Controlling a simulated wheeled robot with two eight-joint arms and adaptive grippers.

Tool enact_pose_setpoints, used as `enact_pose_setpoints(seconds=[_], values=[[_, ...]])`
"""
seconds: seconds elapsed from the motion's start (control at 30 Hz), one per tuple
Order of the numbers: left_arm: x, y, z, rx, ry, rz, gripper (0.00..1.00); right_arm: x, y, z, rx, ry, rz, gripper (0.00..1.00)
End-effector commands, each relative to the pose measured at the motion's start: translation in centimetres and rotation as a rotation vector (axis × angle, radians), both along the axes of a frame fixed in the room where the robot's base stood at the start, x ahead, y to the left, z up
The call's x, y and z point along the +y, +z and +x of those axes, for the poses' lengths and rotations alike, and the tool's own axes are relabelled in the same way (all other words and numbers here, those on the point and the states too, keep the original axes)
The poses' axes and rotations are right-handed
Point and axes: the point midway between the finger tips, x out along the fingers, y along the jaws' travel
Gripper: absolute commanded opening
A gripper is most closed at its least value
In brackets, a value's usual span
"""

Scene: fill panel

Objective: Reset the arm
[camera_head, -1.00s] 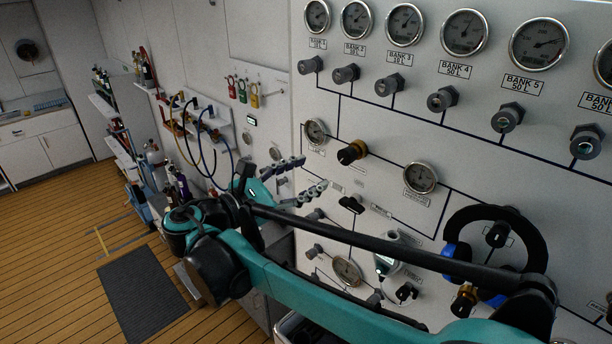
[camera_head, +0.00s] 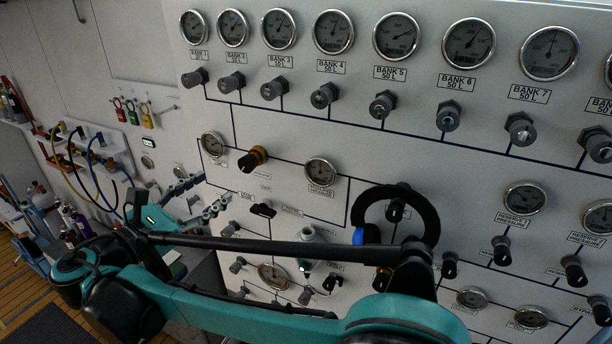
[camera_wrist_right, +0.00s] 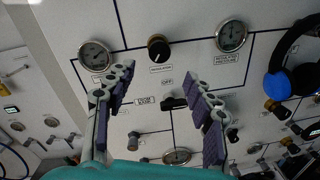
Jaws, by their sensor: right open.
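My right arm (camera_head: 250,300), teal and black, reaches across the lower part of the head view in front of the fill panel (camera_head: 300,115). My right gripper (camera_head: 195,203) is open and empty, its two purple-padded fingers spread apart. In the right wrist view the open gripper (camera_wrist_right: 160,110) faces the panel. A black valve handle (camera_wrist_right: 174,103) shows between its fingers, and a regulator knob (camera_wrist_right: 159,48) shows above. The fingers appear apart from both. My left gripper is not in view.
A row of bank gauges (camera_head: 397,38) with knobs below runs along the panel top. Shelves with hoses (camera_head: 92,160) and bottles stand at the left by the wooden floor (camera_head: 25,300).

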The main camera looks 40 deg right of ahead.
Motion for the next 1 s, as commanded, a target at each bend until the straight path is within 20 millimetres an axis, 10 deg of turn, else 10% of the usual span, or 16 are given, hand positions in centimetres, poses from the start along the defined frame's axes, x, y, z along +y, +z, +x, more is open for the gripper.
enact_pose_setpoints(seconds=[0.37,0.7,1.0], values=[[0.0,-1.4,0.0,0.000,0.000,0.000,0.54,-0.8,-2.3,-0.3,-0.013,0.006,0.048,0.54],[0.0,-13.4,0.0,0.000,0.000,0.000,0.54,-5.4,-26.1,-5.6,-0.249,-0.022,0.659,0.54],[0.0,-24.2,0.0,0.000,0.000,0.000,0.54,-2.6,-46.9,-11.6,-0.638,-0.254,1.310,0.54]])
